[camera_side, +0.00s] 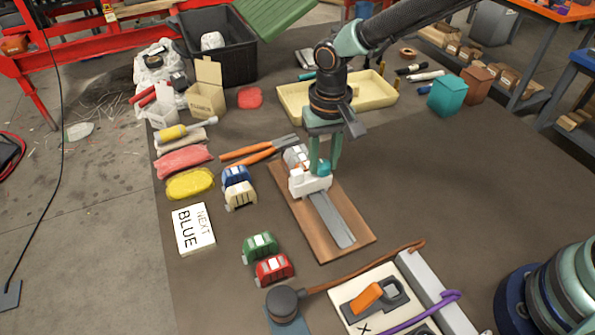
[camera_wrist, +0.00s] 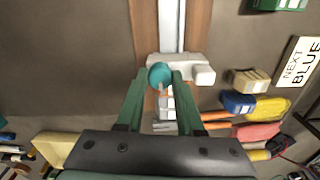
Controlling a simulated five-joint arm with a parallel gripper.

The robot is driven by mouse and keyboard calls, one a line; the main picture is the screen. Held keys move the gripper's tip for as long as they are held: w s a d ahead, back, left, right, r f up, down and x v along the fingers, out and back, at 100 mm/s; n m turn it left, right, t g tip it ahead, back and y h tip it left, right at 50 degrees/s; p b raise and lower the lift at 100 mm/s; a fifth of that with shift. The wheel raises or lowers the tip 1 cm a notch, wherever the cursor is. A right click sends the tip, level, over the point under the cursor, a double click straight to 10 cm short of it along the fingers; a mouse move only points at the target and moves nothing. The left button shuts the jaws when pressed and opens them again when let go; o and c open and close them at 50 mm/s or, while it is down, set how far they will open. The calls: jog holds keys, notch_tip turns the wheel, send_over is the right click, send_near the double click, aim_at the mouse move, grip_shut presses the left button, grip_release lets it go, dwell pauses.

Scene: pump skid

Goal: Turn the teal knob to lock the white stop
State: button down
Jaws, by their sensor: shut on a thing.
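The teal knob (camera_wrist: 160,75) sits on top of the white stop (camera_wrist: 200,70), between my fingertips in the wrist view. In the side view the teal knob (camera_side: 324,168) shows beside my fingers, above the white stop (camera_side: 309,182). My gripper (camera_side: 324,165) points down and is shut on the knob; its green fingers (camera_wrist: 159,82) flank the knob in the wrist view. The stop sits across a grey rail (camera_side: 332,219) on a brown wooden board (camera_side: 356,227). The far end of the rail is partly hidden behind my gripper and the stop.
A card (camera_side: 193,229) reads "NEXT BLUE". Orange-handled pliers (camera_side: 258,150) lie near the board's far end. Table right of the board is clear.

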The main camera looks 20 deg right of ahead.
aim_at(324, 163)
jog(key=shift+w+d+m, duration=0.1)
jog(key=shift+w+m, duration=0.1)
jog(key=shift+m, duration=0.1)
jog(key=c, duration=0.5)
grip_release()
jog(key=shift+s, duration=0.1)
jog(key=shift+r, duration=0.1)
notch_tip(324, 163, up, 12)
jog(key=shift+s, duration=0.1)
